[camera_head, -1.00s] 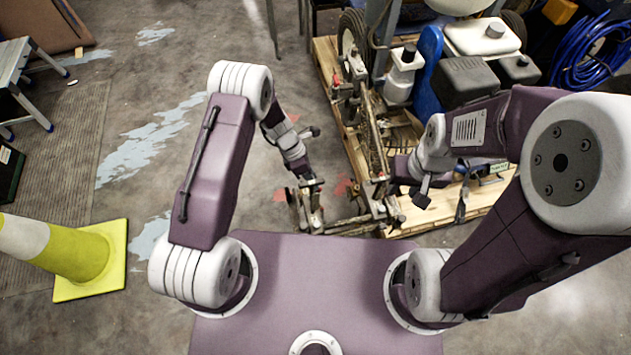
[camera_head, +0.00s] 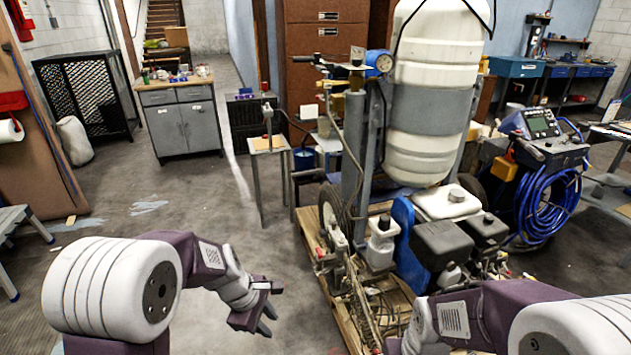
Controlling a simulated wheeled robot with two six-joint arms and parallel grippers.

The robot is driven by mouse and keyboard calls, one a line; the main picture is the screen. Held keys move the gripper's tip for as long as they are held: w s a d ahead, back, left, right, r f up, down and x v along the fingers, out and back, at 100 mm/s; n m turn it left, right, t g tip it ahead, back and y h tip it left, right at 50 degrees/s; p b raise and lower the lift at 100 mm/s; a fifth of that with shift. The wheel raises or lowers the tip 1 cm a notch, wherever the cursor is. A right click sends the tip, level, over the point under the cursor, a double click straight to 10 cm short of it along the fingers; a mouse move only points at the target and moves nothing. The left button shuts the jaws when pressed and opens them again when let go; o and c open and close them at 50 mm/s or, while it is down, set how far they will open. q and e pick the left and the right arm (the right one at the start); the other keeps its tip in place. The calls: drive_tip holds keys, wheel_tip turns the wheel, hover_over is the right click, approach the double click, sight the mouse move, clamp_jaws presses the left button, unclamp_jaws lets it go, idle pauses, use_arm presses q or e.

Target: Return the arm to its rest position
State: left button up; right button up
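The line striper (camera_head: 440,245) stands on a wooden pallet (camera_head: 314,240) right of centre, with a big white tank (camera_head: 432,95), a blue cover and a wheel at its left. My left gripper (camera_head: 268,318) is low in the view, left of the pallet and apart from the striper. Its dark fingers are spread with a gap and hold nothing that I can see. My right arm (camera_head: 470,320) crosses the bottom right corner, in front of the striper's lower part. The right gripper is out of view below the bottom edge.
A grey cabinet (camera_head: 183,125) and a black mesh cage (camera_head: 88,95) stand at the back left. A small metal stand (camera_head: 268,145) is left of the striper. A blue hose coil (camera_head: 548,205) hangs at the right. The floor between my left arm and the cabinet is clear.

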use_arm(q)
drive_tip(key=s+a+m+y, duration=0.3)
drive_tip(key=s+a+m, duration=0.4)
drive_tip(key=s+m, duration=0.6)
wheel_tip(320, 180, up, 16)
drive_tip(key=w+m+p, duration=0.1)
drive_tip(key=m+p, duration=0.1)
drive_tip(key=p, duration=1.4)
drive_tip(key=shift+d+g, duration=0.3)
